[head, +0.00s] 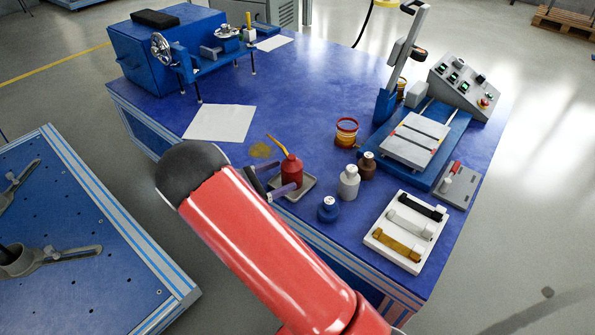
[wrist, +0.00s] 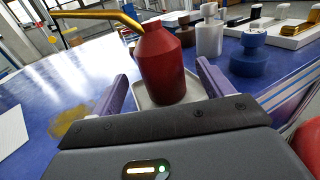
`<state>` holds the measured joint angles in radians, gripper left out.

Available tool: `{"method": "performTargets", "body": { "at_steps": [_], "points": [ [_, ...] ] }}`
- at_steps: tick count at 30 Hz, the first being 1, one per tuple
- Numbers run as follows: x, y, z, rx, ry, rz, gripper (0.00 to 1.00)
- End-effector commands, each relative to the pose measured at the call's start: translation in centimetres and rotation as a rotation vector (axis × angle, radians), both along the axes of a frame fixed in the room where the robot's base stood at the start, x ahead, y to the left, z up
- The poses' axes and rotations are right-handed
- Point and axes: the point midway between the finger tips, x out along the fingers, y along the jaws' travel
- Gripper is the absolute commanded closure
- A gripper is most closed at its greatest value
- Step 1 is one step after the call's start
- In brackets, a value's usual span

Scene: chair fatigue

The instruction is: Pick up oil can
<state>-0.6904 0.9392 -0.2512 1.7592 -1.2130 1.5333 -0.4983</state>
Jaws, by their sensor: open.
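The oil can is a red can (head: 291,171) with a bent yellow spout, standing upright on a small pale tray (head: 305,186) on the blue table. It also shows in the wrist view (wrist: 163,68), with its spout pointing left. My gripper (wrist: 163,88) is open, with one purple finger on each side of the can's lower body. I cannot tell whether either finger touches it. In the head view my red arm hides part of the gripper (head: 279,184).
A blue bottle (head: 327,210), a white bottle (head: 348,184) and a brown bottle (head: 367,166) stand just right of the can. A white tray (head: 372,236) with three strips lies farther right. A yellowish oil spot (head: 262,150) and a white sheet (head: 219,123) lie left.

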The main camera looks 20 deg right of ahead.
Motion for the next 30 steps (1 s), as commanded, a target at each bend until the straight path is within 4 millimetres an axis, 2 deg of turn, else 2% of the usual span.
{"method": "performTargets", "body": {
  "at_steps": [7,13,16,21,23,30],
  "points": [
    [0.5,-2.5,0.4,0.002,0.0,-0.005,0.21],
    [1.1,-5.4,0.6,0.001,-0.002,-0.004,0.21],
    [1.3,-6.1,0.5,0.003,0.0,-0.004,0.21],
    [1.3,-6.1,0.5,0.003,-0.001,-0.002,0.21],
    [1.3,-6.1,0.5,0.003,-0.001,-0.003,0.26],
    [1.3,-6.1,0.5,0.003,-0.001,-0.003,0.57]
  ]
}}
